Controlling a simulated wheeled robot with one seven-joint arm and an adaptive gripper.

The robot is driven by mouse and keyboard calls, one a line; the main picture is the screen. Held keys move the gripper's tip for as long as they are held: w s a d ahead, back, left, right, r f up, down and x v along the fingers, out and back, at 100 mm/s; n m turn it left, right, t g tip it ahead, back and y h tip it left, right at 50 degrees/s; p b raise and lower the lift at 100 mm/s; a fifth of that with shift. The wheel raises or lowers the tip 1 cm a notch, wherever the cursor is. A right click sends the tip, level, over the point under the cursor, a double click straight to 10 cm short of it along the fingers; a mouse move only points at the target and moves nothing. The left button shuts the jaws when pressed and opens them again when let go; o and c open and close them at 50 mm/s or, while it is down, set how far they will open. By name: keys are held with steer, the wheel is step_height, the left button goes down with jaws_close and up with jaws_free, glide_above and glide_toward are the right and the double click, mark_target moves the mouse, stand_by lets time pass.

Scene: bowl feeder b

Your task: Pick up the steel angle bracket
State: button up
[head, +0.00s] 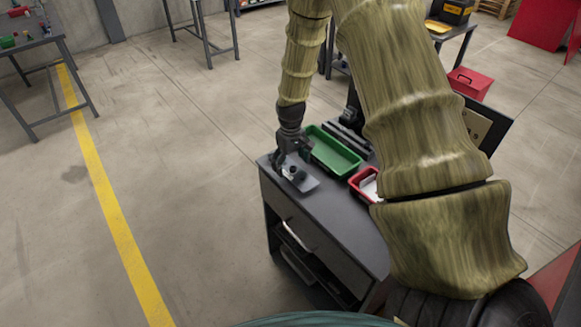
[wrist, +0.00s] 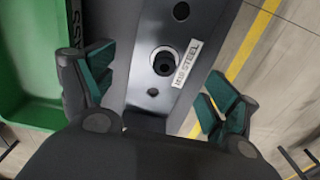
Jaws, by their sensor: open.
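A dark grey metal piece with several holes and a white label reading "M10 STEEL" lies below my gripper in the wrist view; it appears to be the steel angle bracket (wrist: 196,32). In the head view a grey plate with a dark round spot, apparently the same bracket (head: 305,184), is at the bench's near left corner. My gripper (head: 291,160) points down over it. In the wrist view my gripper (wrist: 160,88) is open, with its teal-padded fingers on either side of the piece and nothing clasped. The palm hides the piece's lower end.
A green tray (head: 333,150) lies right of my gripper on the dark bench (head: 335,215); it also fills the left of the wrist view (wrist: 28,75). A red tray (head: 362,180) lies further right. Open floor with a yellow line lies left.

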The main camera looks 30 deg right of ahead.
steer(key=shift+f, duration=0.65)
steer(key=c, duration=1.4)
steer(key=shift+r, duration=0.15)
